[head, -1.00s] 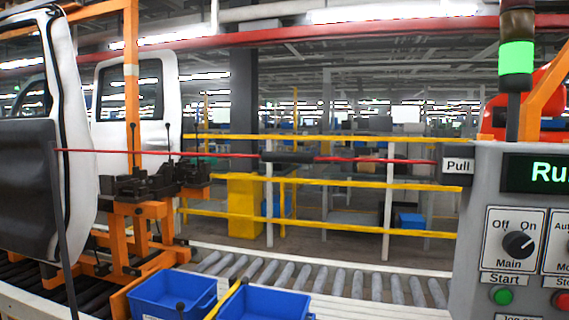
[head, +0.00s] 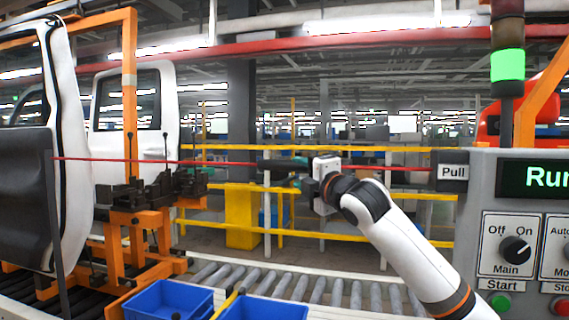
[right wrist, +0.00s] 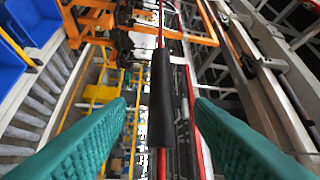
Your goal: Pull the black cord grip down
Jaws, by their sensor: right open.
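The black cord grip (head: 268,164) sits on the taut red cord (head: 205,162), which runs to the grey box marked Pull (head: 452,171). My right gripper (head: 290,171) is at the grip in the head view and partly hides it. In the right wrist view the black grip (right wrist: 161,100) lies between my two green fingers, with a gap on each side. The right gripper (right wrist: 160,108) is open. My left gripper is not in view.
The control panel (head: 478,225) with a lit green lamp stands at the right. Blue bins (head: 172,299) and a roller conveyor (head: 340,293) lie below. A white vehicle door (head: 64,130) hangs at the left. Yellow railings (head: 225,187) run behind.

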